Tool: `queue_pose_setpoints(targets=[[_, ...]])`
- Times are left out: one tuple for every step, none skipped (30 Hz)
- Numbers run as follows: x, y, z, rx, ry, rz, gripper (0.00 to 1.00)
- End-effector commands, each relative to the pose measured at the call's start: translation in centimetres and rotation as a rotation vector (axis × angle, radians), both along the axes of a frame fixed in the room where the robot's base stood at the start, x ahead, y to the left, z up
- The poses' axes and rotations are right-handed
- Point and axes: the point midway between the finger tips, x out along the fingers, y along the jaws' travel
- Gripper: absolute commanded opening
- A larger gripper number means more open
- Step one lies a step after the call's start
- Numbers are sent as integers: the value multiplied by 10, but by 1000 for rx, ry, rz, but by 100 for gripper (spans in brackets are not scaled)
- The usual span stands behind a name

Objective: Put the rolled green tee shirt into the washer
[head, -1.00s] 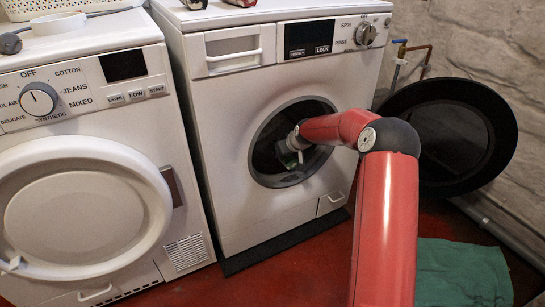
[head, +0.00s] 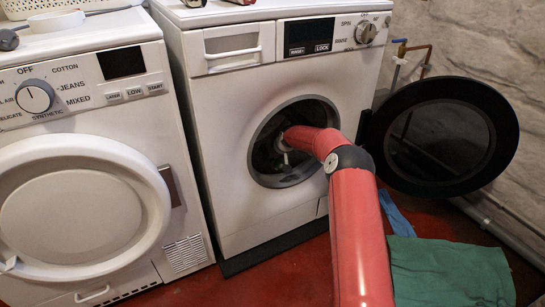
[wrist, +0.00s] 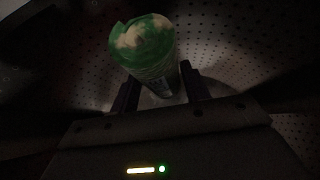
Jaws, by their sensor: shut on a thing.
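The washer (head: 235,195) is the white machine in the middle of the head view, with its round dark door (head: 490,140) swung open to the right. My red arm reaches through the round opening, and my gripper is inside the drum, mostly hidden in the head view. In the wrist view the rolled green tee shirt (wrist: 145,45), green with a pale patch on its end, stands up between the two dark fingers of my gripper (wrist: 158,88). The fingers are shut on it. The perforated drum wall (wrist: 220,40) surrounds it; I cannot tell whether the shirt touches the wall.
A white dryer (head: 85,190) with a shut round door stands to the left. A green cloth (head: 450,272) and a blue cloth (head: 396,212) lie on the red floor at the right. The rough wall and pipes are behind the open door.

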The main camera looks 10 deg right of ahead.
Motion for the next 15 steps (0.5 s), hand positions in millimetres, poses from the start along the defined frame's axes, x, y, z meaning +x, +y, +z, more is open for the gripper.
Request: queue_pose_setpoints(targets=[[4, 1, -4, 0, -4, -1, 16], [4, 1, -5, 0, -4, 0, 16], [4, 1, -4, -1, -5, 0, 16], [4, 1, -3, -1, -5, 0, 16], [4, 1, -3, -1, -4, 0, 16], [4, 1, -3, -1, -4, 0, 16], [4, 1, -3, 0, -4, 0, 16], [4, 1, -3, 0, -4, 0, 16], [4, 1, -4, 0, -4, 0, 16], [4, 1, -5, 0, -4, 0, 16], [4, 1, -6, 0, -4, -1, 16], [4, 1, -8, 0, -4, -1, 16], [4, 1, -9, 0, -4, -1, 16], [4, 1, -10, 0, -4, -1, 16], [4, 1, -11, 0, -4, -1, 16]])
